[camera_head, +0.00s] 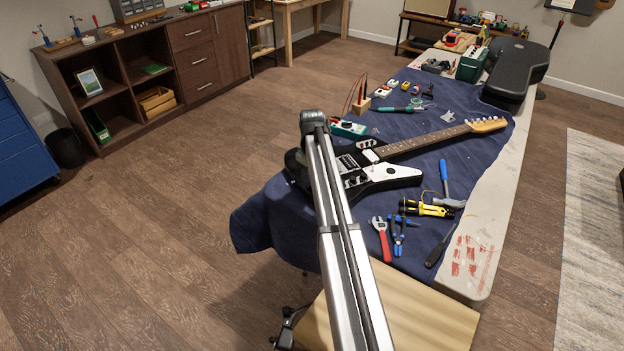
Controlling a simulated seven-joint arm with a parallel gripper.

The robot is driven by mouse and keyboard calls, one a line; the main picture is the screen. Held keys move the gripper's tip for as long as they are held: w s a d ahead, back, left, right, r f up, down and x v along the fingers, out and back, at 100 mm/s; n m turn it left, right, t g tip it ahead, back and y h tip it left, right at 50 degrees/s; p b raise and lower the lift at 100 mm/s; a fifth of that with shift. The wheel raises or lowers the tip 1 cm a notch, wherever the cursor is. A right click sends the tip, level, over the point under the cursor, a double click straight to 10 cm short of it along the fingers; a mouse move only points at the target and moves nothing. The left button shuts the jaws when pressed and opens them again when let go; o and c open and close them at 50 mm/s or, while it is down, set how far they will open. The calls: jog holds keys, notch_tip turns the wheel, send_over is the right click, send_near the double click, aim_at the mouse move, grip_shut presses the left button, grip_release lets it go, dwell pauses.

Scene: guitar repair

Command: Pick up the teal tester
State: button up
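The teal tester (348,129) is a small teal box with a pale face and a dark dial. It lies on the dark blue cloth (467,157), just right of the upper end of my arm. A wooden block with upright red and black probes stands just behind it. My arm rises from the bottom of the picture, and its grey end joint is left of the tester. A dark shape (295,160) beside that joint may be my gripper, or part of the guitar. No fingertips can be made out, and I see nothing held.
A black and white electric guitar (391,176) lies in front of the tester, its neck pointing right. A teal-handled tool (393,108) lies behind. Pliers, a red wrench (381,238) and a hammer (446,183) lie nearer. A black guitar case (516,72) is at the far end.

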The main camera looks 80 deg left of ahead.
grip_shut()
notch_tip(320, 180, up, 14)
dwell(1.7)
dwell(0.4)
